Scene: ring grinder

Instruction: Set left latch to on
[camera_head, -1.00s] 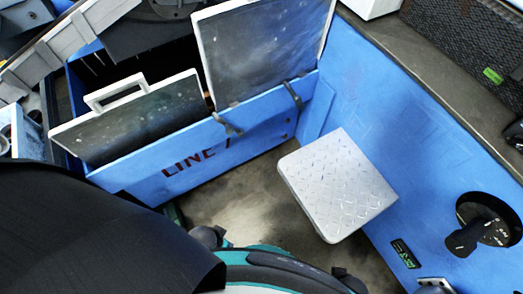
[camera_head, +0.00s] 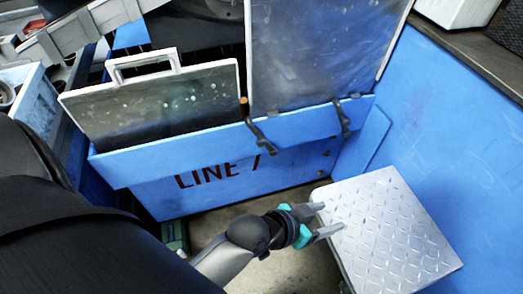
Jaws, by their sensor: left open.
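The left latch (camera_head: 257,128) is a dark hooked lever on the top edge of the blue front panel marked "LINE", with a small copper-coloured pin at its upper end. The right latch (camera_head: 342,118) is a similar dark lever farther right on the same edge. My left gripper (camera_head: 331,218) is open, its two light grey fingers pointing right over the near-left edge of the silver tread-plate step. It is below and to the right of the left latch, clear of it, and holds nothing. My right gripper is out of view.
A large clear-framed panel (camera_head: 318,50) stands behind the latches. A lower panel with a handle (camera_head: 165,105) stands to its left. The tread-plate step (camera_head: 390,232) lies at right, beside a blue wall (camera_head: 455,130). Open floor shows below the front panel.

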